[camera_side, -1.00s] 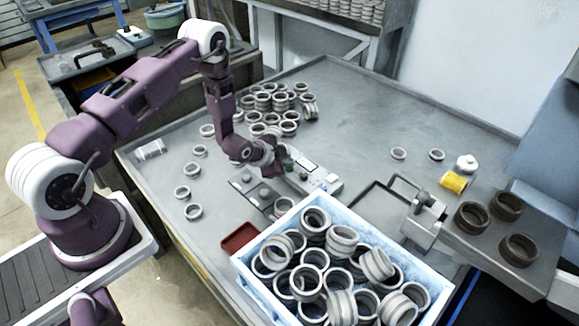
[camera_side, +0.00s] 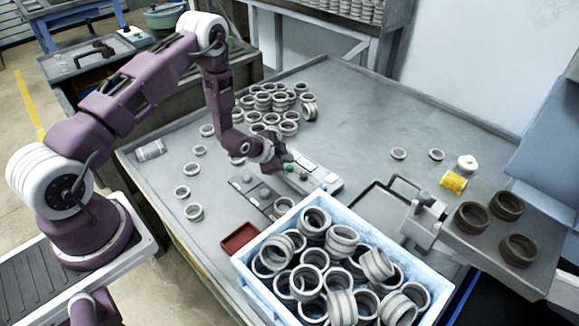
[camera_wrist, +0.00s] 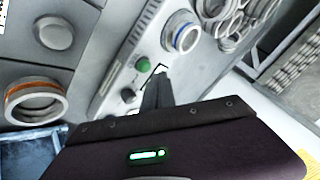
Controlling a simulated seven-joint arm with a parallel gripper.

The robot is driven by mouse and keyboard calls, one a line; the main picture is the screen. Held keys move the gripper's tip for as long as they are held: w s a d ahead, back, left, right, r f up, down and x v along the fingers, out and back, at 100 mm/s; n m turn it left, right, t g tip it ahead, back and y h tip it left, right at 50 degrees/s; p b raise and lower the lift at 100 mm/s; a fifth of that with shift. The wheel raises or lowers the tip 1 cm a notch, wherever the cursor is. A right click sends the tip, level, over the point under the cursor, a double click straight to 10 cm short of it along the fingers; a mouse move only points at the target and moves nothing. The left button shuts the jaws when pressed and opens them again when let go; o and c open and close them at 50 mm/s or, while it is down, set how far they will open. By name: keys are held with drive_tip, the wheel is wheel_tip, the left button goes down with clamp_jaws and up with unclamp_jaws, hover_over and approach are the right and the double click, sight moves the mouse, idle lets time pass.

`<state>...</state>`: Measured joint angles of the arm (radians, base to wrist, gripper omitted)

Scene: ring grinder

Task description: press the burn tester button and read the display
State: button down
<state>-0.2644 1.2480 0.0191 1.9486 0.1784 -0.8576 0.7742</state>
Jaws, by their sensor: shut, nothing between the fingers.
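The burn tester (camera_side: 322,183) is a long, pale grey box near the middle of the bench, with a light panel (camera_side: 306,165) on top. Its green button (camera_side: 290,168) shows beside my gripper (camera_side: 285,158). In the wrist view the green button (camera_wrist: 141,65) and a dark knob (camera_wrist: 128,95) sit on the tester's face (camera_wrist: 114,82). My gripper (camera_wrist: 159,72) is shut and empty, with its fingertips just right of the green button in that view. I cannot tell the exact gap between them. No readable display value shows.
A dark plate (camera_side: 250,186) with round pieces lies left of the tester. A blue-white crate (camera_side: 262,290) of rings and a red tray (camera_side: 240,237) stand in front. Loose grey rings (camera_side: 264,101) crowd behind. The bench's right middle (camera_side: 365,120) is clear.

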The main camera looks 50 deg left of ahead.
drive_tip(key=shift+r, duration=2.65)
wheel_tip(320, 180, up, 8)
drive_tip(key=n, duration=0.1)
hover_over(287, 168)
drive_tip(key=d, duration=0.1)
drive_tip(key=s+d+r+n+g, duration=0.1)
drive_tip(key=s+d+r+n, duration=0.1)
drive_tip(key=s+r, duration=0.5)
drive_tip(key=s+d+r+n+g, duration=0.1)
drive_tip(key=s+d+r, duration=0.2)
drive_tip(key=r, duration=0.7)
drive_tip(key=s+d+r+n, duration=0.2)
drive_tip(key=s+r, duration=0.1)
drive_tip(key=s, duration=0.9)
drive_tip(key=s+d+r+n+g+h, duration=0.1)
drive_tip(key=s+d+r, duration=0.2)
drive_tip(key=s, duration=1)
drive_tip(key=shift+s+r+n+g, duration=0.2)
drive_tip(key=shift+s+n+g, duration=0.1)
drive_tip(key=shift+n, duration=0.1)
